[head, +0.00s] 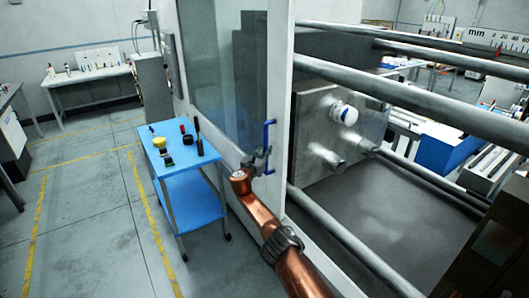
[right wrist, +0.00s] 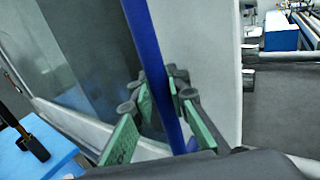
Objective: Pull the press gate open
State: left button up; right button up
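The press gate (head: 277,85) is a pale-framed panel with a large window, left of centre in the head view. A blue upright bar handle (head: 267,136) is fixed near its right edge. My right gripper (head: 263,158) is at the handle's lower half. In the right wrist view the blue handle (right wrist: 144,42) runs between the green-padded fingers (right wrist: 160,102). The fingertip pads lie close against both its sides, so the gripper looks shut on it. To the right of the gate's edge, the press interior is exposed. My left gripper is not in view.
A blue cart (head: 178,152) with small tools stands left of the gate, close to my right arm. Thick grey tie bars (head: 390,88) and a metal mould block (head: 320,120) lie to the right. Open floor (head: 85,190) with yellow lines is at left.

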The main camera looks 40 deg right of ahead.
jog(key=o, duration=0.5)
jog(key=shift+w+a+f, duration=0.1)
jog(key=shift+w, duration=0.05)
jog(key=shift+c, duration=0.2)
jog(key=shift+o, duration=0.2)
jog(key=v, duration=1.2)
